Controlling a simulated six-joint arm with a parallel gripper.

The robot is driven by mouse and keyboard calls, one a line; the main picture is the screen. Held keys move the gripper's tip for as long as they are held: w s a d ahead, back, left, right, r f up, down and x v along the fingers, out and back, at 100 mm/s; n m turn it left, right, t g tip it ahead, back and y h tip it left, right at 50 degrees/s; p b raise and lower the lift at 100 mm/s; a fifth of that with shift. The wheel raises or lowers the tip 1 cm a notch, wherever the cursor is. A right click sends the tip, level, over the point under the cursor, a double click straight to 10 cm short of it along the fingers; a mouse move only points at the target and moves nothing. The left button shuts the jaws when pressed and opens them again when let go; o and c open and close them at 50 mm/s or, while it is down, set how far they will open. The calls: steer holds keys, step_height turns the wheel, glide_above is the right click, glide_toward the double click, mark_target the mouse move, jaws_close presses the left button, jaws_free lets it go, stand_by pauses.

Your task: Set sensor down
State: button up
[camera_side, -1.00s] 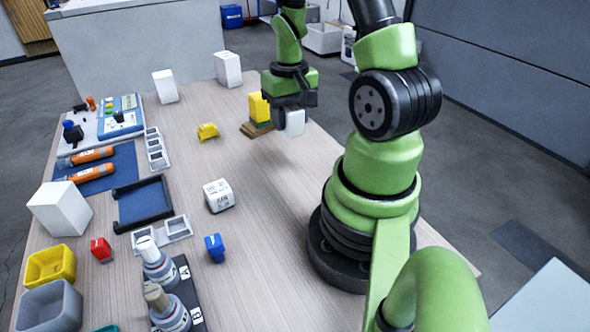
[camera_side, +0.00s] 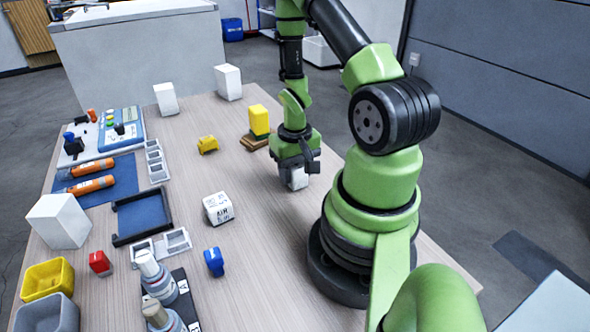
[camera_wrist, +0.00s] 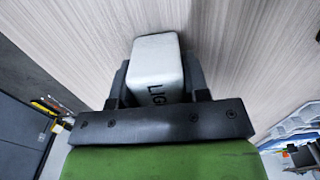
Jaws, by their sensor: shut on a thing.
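My gripper (camera_side: 291,176) is shut on a white block-shaped sensor (camera_side: 299,179), low over the bare right part of the table, beside my base. In the wrist view the white sensor (camera_wrist: 157,62) sits between the two dark fingers, with black letters reading "LIG" on its near face; the rest of the word is hidden by the gripper. I cannot tell whether its underside touches the table.
A white lettered cube (camera_side: 218,208) and a small yellow piece (camera_side: 208,144) lie to the left. A blue tray (camera_side: 143,213) and slotted holders stand farther left. The tabletop around my gripper is clear.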

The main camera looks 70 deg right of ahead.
steer(key=shift+f, duration=0.15)
steer(key=o, duration=1)
step_height(320, 180, up, 12)
steer(key=shift+r, duration=0.1)
steer(key=a+r+n+t, duration=0.1)
steer(key=a+r+t, duration=0.1)
steer(key=a+r, duration=0.4)
steer(key=s+a+r+n+t+y, duration=0.1)
steer(key=a+r+n+t, duration=0.1)
steer(key=a+r, duration=0.4)
steer(key=s+a+r+n+t+y, duration=0.1)
steer(key=a+r+n+t, duration=0.1)
steer(key=a+r, duration=0.4)
steer(key=shift+a+t, duration=0.5)
steer(key=shift+t, duration=0.1)
